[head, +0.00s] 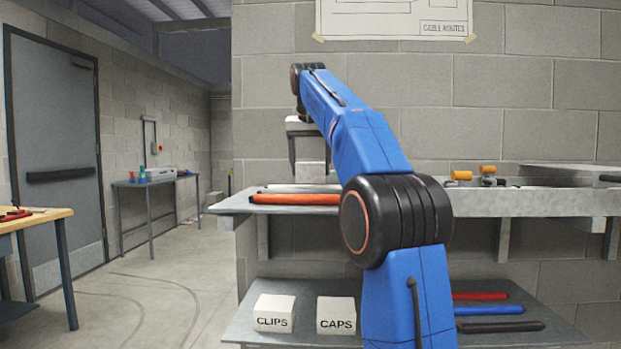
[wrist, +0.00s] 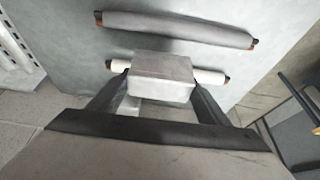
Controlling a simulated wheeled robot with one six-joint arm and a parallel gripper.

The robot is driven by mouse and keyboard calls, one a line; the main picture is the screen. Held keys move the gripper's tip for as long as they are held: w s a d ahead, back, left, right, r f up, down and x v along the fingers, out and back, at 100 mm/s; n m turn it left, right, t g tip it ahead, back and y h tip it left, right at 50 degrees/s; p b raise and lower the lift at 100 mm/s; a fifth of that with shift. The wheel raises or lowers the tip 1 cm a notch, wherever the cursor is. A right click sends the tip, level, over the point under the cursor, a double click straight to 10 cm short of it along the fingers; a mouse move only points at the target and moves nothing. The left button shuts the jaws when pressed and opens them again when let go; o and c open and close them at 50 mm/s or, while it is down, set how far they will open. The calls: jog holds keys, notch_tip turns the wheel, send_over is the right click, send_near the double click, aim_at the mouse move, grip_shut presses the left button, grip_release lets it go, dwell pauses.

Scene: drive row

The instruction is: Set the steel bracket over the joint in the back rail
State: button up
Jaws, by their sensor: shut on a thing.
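My gripper (head: 309,166) points down above the left end of the upper shelf in the head view. It is shut on a pale grey block-like piece, the steel bracket (head: 311,173). In the wrist view the bracket (wrist: 162,77) sits between my two fingers (wrist: 155,100), its flat top toward the camera. The bracket's underside is mostly hidden. The back rail (head: 545,202) appears to be the grey channel along the wall on the right. My arm hides part of it, and I cannot make out the joint.
An orange rod (head: 295,199) and a pale rod lie on the upper shelf (head: 230,206) near the bracket. Yellow-topped clamps (head: 487,171) stand at the rail. The lower shelf holds CLIPS (head: 274,313) and CAPS (head: 336,315) boxes and several rods. Floor is open at left.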

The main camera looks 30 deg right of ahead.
aim_at(310, 177)
jog(key=shift+f, duration=1.75)
jog(key=shift+f, duration=0.1)
jog(key=o, duration=1.2)
jog(key=shift+c, duration=0.2)
